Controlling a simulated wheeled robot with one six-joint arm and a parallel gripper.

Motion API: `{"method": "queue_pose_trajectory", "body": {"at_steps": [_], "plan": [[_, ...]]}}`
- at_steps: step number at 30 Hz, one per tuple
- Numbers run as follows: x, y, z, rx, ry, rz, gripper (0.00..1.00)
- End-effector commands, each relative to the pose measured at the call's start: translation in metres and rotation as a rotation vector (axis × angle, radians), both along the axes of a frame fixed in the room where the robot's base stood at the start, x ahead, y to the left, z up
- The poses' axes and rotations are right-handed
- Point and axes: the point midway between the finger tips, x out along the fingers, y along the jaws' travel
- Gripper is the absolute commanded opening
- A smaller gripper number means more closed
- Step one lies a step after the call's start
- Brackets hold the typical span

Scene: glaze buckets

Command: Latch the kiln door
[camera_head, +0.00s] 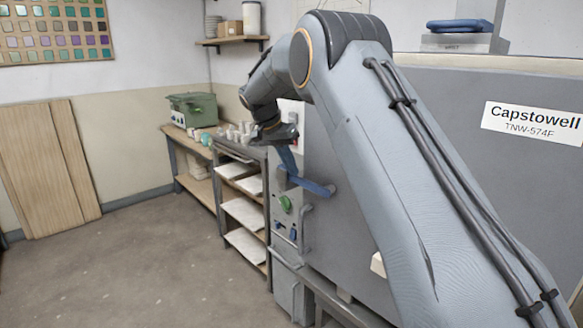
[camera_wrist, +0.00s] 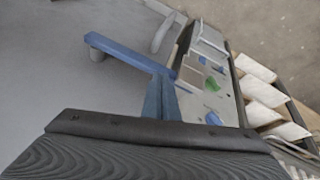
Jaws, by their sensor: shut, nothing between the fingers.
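The kiln (camera_head: 345,215) is a big grey box at the right, with its flat door face in the wrist view (camera_wrist: 60,85). A blue latch lever (camera_head: 312,187) sticks out from it; in the wrist view the lever (camera_wrist: 125,53) slants from upper left down to the right. My gripper (camera_head: 289,165) has slim blue fingers, shut and empty. In the wrist view the fingers (camera_wrist: 161,88) end right by the lever's free end. I cannot tell whether they touch it. The exact line between door and kiln frame is hidden by my arm.
Beside the lever is a panel with a green knob (camera_head: 285,204) and small blue switches. A rack with white shelves (camera_head: 243,212) stands close by on the left. A green case (camera_head: 192,109) sits on the bench behind. The floor (camera_head: 130,265) at left is clear.

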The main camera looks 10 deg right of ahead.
Motion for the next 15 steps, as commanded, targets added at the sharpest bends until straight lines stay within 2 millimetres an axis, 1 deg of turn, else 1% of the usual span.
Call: {"method": "queue_pose_trajectory", "body": {"at_steps": [8, 11, 15], "plan": [[0.000, 0.001, 0.001, 0.000, -0.001, 0.001, 0.00], [0.000, 0.005, 0.009, 0.001, -0.003, 0.002, 0.00], [-0.003, 0.013, 0.027, 0.001, -0.003, 0.002, 0.00]]}}
